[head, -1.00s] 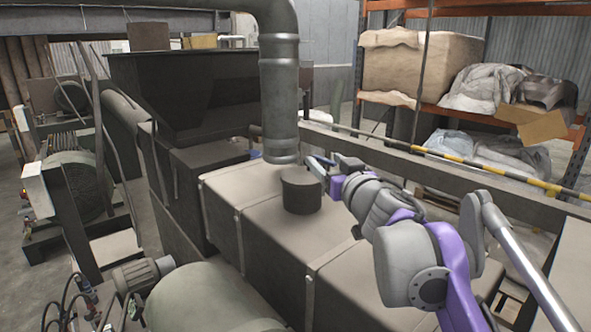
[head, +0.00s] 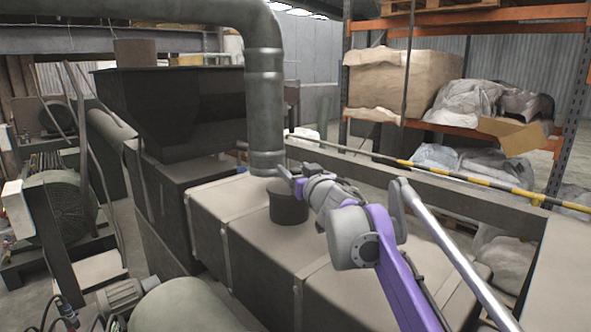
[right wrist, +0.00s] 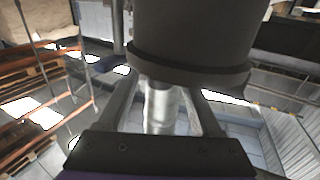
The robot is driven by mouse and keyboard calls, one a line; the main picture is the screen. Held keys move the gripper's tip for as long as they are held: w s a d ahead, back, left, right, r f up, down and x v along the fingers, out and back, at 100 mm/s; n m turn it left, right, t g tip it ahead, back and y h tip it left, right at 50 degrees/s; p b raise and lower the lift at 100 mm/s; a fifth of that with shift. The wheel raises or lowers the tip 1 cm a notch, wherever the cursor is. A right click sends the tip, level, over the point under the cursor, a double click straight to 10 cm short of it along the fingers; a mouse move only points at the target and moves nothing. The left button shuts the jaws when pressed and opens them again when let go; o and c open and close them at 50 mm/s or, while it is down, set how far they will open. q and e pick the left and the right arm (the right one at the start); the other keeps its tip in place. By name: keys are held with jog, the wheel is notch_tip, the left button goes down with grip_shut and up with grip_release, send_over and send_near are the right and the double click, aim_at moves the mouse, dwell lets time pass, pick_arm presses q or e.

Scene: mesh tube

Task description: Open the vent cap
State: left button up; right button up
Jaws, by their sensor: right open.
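The vent cap (head: 288,204) is a short dark cylinder standing upright on top of the long grey box duct (head: 215,205) in the head view. My right gripper (head: 289,176) is at the cap's upper right edge, its fingertips small and partly lost against the pipe behind. In the right wrist view a large dark cylinder with a rim, seemingly the cap (right wrist: 190,55), fills the upper middle. My open right gripper (right wrist: 160,100) has its two fingers spread below it, partly hidden by it. I cannot tell whether they touch it. My left gripper does not show.
A thick grey vertical pipe (head: 265,110) ends just behind the cap, close to my right gripper. A dark hopper (head: 170,110) stands to the left. A yellow-black striped bar (head: 470,180) and a loaded orange rack (head: 470,128) lie at the right.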

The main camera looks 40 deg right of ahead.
jog(key=shift+w, duration=0.1)
grip_shut()
dwell(0.3)
dwell(1.1)
